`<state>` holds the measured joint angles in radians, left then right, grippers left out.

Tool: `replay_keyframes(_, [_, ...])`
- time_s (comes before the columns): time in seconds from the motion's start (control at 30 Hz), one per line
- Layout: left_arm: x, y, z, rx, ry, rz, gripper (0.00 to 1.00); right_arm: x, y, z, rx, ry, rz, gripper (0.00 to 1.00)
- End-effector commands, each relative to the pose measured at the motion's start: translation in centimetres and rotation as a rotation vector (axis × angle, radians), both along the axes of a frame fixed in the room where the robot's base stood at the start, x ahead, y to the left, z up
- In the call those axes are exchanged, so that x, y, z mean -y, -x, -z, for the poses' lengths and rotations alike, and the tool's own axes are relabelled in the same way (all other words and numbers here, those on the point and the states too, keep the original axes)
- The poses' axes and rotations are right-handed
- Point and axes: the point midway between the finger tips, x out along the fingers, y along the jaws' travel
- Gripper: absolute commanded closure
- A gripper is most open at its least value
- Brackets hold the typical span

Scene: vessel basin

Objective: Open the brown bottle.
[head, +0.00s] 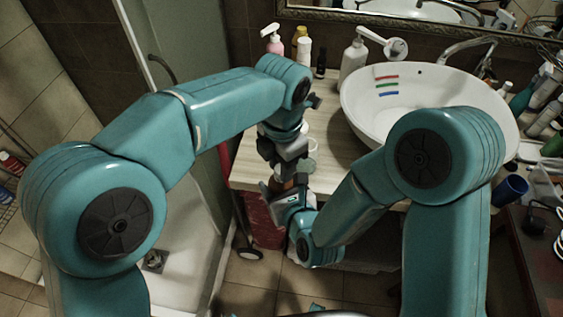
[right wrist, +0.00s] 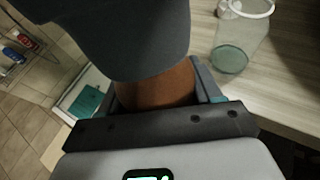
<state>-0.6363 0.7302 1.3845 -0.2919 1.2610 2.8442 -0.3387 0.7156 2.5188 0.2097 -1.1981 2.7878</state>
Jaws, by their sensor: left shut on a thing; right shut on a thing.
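The brown bottle (right wrist: 155,88) is upright between the fingers of my right gripper in the right wrist view. Only a small brown part of it (head: 283,185) shows in the head view. My right gripper (head: 286,190) is shut around the bottle's body. My left gripper (head: 283,166) comes down from above and is shut on the bottle's top end. Its dark body (right wrist: 130,35) covers the top of the bottle in the right wrist view, so the cap is hidden and I cannot see whether it is loose.
A clear tumbler (right wrist: 232,50) stands on the wooden counter (head: 258,170), close to the right of the bottle. A white basin (head: 420,100) is farther right. Several pump bottles, including a white one (head: 353,62), stand at the back. The counter's front edge is close by.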

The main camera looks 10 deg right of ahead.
Motion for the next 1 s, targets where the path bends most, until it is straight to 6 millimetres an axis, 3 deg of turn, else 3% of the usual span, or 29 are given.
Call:
replay_keyframes(0.47, [0.4, 0.0, -0.3, 0.003, 0.01, 0.004, 1.0, -0.3, 0.1, -0.1, 0.003, 0.003, -0.012, 1.0])
replay_keyframes(1.0, [0.3, 0.0, -2.2, 0.005, 0.009, 0.004, 1.0, -0.2, 0.1, 0.1, -0.002, 0.004, -0.009, 1.0])
